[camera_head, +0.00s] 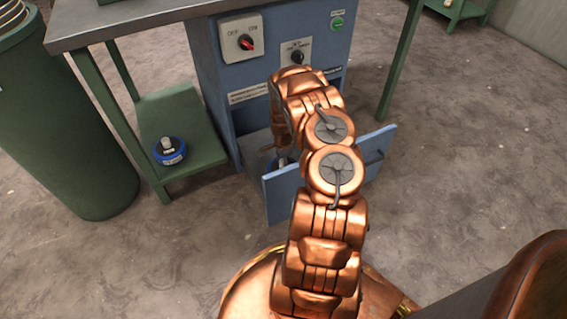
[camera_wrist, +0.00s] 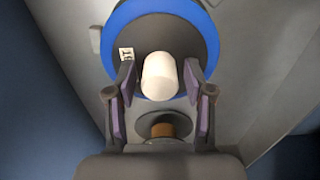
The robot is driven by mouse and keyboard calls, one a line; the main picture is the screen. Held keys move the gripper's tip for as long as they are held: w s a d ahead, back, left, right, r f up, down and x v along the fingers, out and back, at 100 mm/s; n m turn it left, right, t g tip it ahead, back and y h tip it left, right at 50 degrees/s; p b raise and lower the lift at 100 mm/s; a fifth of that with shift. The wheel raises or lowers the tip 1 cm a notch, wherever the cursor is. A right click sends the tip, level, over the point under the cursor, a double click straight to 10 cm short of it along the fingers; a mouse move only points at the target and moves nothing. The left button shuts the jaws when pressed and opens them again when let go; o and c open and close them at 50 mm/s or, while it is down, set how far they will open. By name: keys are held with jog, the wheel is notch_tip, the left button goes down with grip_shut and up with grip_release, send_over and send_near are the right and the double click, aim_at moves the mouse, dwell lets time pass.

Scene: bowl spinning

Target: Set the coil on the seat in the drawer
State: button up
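A round, blue-rimmed piece with a dark top, a small label and a pale post, which looks like the coil (camera_wrist: 204,32), fills the top of the wrist view. My gripper (camera_wrist: 159,72) is open, one finger on each side of the post, with slim gaps showing. Nearer my palm is a small dark round part with an orange-brown centre, possibly the seat (camera_wrist: 162,128); its lower part is hidden. In the head view the drawer (camera_head: 290,192) is pulled out of the blue cabinet. My arm covers its middle and my gripper; a bit of blue shows inside.
Another blue round piece with a pale post (camera_head: 168,152) stands on the green lower shelf (camera_head: 190,113) to the left. A green bin (camera_head: 62,130) stands further left. The cabinet front (camera_head: 258,75) has switches above the drawer. The floor to the right is clear.

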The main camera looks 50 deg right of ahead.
jog(key=shift+r, duration=0.1)
notch_tip(320, 180, up, 12)
jog(key=p, duration=0.4)
jog(key=s+a+r+n+g, duration=0.1)
jog(key=s+a+r+n, duration=0.35)
jog(key=a+r, duration=0.7)
jog(key=s+a+r+n+g, duration=0.1)
jog(key=s+a+r+n, duration=0.4)
jog(key=a+r, duration=0.7)
jog(key=s+a+r+n, duration=0.3)
jog(key=s+a+n, duration=0.1)
jog(key=s, duration=0.3)
jog(key=s+a+r+n+g, duration=0.1)
jog(key=s+a+r+n, duration=0.2)
jog(key=s, duration=0.5)
jog(key=s+a+r+n, duration=0.4)
jog(key=s+a+n, duration=0.1)
jog(key=s+a, duration=0.2)
jog(key=shift+s+g, duration=0.15)
jog(key=shift+g, duration=0.25)
jog(key=shift+n, duration=0.25)
